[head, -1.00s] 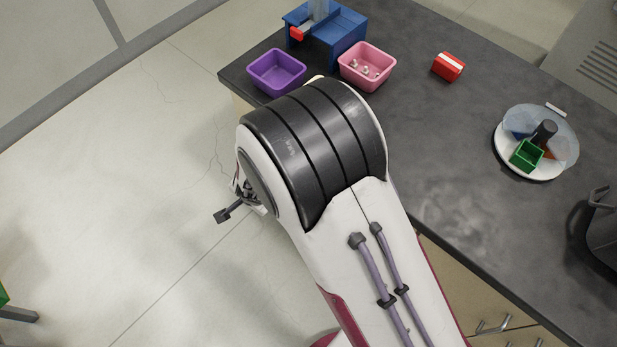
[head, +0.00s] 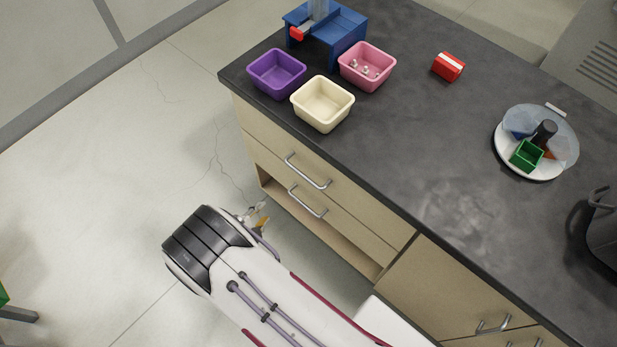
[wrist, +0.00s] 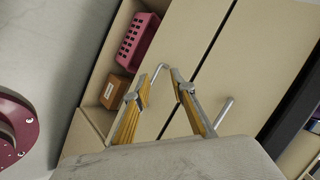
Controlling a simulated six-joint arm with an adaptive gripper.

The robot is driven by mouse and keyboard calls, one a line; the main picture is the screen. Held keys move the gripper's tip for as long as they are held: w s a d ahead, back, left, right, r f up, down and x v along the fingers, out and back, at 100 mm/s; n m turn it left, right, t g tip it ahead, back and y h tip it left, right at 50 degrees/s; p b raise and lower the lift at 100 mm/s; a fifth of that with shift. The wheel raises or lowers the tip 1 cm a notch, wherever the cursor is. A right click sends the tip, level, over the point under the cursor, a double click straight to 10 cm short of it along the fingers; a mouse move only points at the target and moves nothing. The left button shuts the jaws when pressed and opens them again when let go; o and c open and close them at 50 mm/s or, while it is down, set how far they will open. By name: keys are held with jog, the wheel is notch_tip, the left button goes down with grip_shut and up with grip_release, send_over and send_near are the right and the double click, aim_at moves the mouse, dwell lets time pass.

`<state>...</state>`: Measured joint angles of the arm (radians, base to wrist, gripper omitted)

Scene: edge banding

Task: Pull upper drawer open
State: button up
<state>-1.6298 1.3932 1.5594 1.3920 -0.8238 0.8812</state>
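The upper drawer (head: 270,143) is shut in the beige cabinet, below the dark worktop, with a silver bar handle (head: 308,172). In the wrist view its handle (wrist: 223,112) is right of my right finger. The lower drawer's handle (head: 307,203) sits beneath; in the wrist view it (wrist: 158,71) shows between and beyond my fingertips. My gripper (wrist: 160,86) is open and empty, its yellow-padded fingers spread and facing the drawer fronts. In the head view my gripper (head: 261,212) is small and partly hidden by my arm, left of the cabinet. Contact with either handle is not visible.
An open shelf below the drawers holds a pink basket (wrist: 137,41) and a brown box (wrist: 115,91). On the worktop (head: 410,130) stand purple (head: 276,73), pink (head: 366,66) and cream (head: 322,103) bins.

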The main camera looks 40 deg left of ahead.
jog(key=w+d+r+m+t+h, duration=0.2)
jog(key=w+r+m+t, duration=0.1)
jog(key=w+r+m, duration=0.1)
jog(key=m+t+h, duration=0.2)
jog(key=m+t, duration=0.1)
jog(key=m, duration=0.3)
send_near(309, 179)
jog(key=w+f, duration=0.1)
jog(key=w, duration=0.1)
jog(key=shift+w+a+f, duration=0.1)
jog(key=shift+a+f, duration=0.05)
jog(key=shift+f, duration=0.05)
jog(key=shift+x, duration=3.9)
jog(key=shift+r, duration=0.15)
grip_shut()
